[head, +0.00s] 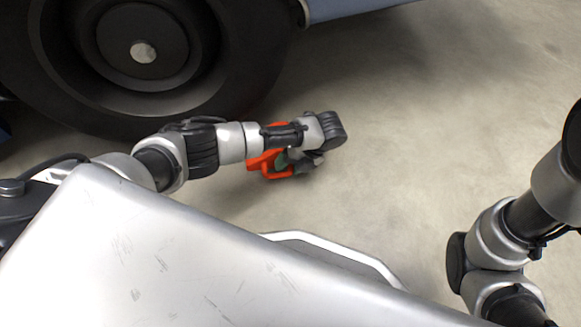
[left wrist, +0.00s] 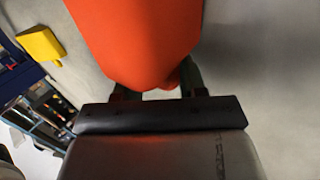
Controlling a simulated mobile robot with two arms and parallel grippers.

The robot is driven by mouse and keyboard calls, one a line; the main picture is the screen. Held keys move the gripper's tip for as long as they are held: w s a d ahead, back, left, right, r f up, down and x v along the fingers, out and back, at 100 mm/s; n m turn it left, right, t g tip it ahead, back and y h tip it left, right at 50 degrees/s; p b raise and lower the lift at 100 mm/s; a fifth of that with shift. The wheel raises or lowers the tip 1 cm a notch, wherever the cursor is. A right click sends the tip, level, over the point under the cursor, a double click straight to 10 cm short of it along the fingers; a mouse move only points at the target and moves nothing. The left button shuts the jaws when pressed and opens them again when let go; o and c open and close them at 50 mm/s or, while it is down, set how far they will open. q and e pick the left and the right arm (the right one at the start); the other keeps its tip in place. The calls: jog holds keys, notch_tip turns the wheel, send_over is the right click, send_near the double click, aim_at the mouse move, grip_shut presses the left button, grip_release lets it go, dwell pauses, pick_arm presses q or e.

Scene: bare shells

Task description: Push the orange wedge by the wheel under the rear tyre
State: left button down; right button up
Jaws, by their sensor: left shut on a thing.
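The orange wedge (head: 256,163) is low over or on the floor, just right of and in front of the dark tyre (head: 60,75). My left arm hides much of it, so I cannot tell whether it touches the tyre. My left gripper (head: 290,163) is shut on the wedge, at its handle-like part. In the left wrist view the wedge (left wrist: 140,35) fills the upper middle, between the two fingers (left wrist: 158,88). My right arm shows at the right edge of the head view, but its gripper is out of view.
The blue vehicle body (head: 345,8) is above and right of the tyre. Bare concrete floor (head: 430,120) lies open to the right. The left wrist view shows a yellow block (left wrist: 41,45) and a blue object (left wrist: 14,75) at the left.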

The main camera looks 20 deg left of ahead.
pick_arm(q)
jog(key=shift+w+a, duration=0.15)
jog(key=c, duration=0.5)
grip_release()
jog(key=shift+c, duration=0.2)
jog(key=p+v, duration=0.6)
jog(key=v, duration=0.4)
jog(key=shift+d+r+p, duration=0.3)
jog(key=shift+p, duration=0.1)
